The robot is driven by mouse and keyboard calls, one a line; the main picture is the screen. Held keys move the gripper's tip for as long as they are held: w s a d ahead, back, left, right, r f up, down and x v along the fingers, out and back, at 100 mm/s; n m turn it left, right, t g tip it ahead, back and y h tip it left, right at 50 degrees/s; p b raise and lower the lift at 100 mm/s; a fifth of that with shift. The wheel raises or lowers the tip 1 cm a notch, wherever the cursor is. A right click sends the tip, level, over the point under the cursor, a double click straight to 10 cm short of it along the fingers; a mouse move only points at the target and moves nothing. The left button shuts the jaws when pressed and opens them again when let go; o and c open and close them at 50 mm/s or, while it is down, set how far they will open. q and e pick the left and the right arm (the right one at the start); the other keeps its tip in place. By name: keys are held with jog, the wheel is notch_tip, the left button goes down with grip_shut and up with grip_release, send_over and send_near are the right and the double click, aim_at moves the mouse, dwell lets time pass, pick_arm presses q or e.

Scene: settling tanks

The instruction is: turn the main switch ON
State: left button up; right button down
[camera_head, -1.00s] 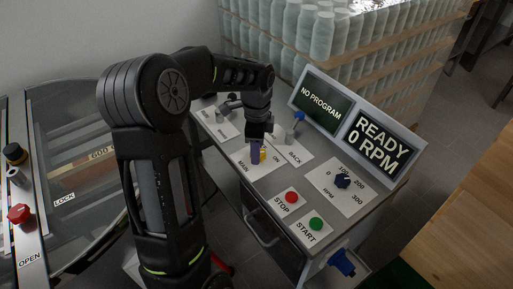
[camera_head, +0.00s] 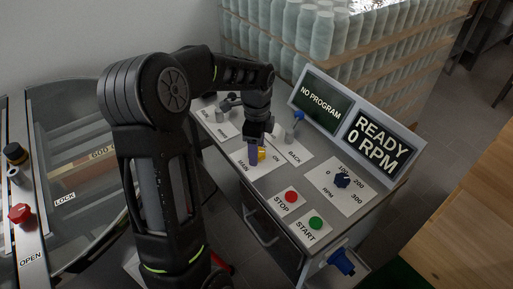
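The main switch (camera_head: 262,154) shows as a small yellow part on a white plate marked MAIN and ON, on the grey control desk. My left gripper (camera_head: 254,154) points down at this plate. A purple finger stands directly left of the yellow part and covers some of it. I cannot tell whether the finger touches the switch, or which way the switch is set. The other finger is not clear, so I cannot tell whether the gripper is open or shut. The display (camera_head: 376,143) reads READY 0 RPM. My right gripper is not in view.
A lever with a blue knob (camera_head: 298,116) stands close behind, at the BACK plate. The red STOP button (camera_head: 291,197), green START button (camera_head: 316,223) and dark blue RPM dial (camera_head: 342,180) lie to the right. The second screen (camera_head: 321,103) reads NO PROGRAM.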

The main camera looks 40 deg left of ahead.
pick_arm(q)
jog(key=shift+o, duration=0.2)
notch_tip(320, 180, up, 8)
jog(key=shift+f+b, duration=0.1)
jog(key=shift+b, duration=0.2)
jog(key=shift+f, duration=0.1)
dwell(0.6)
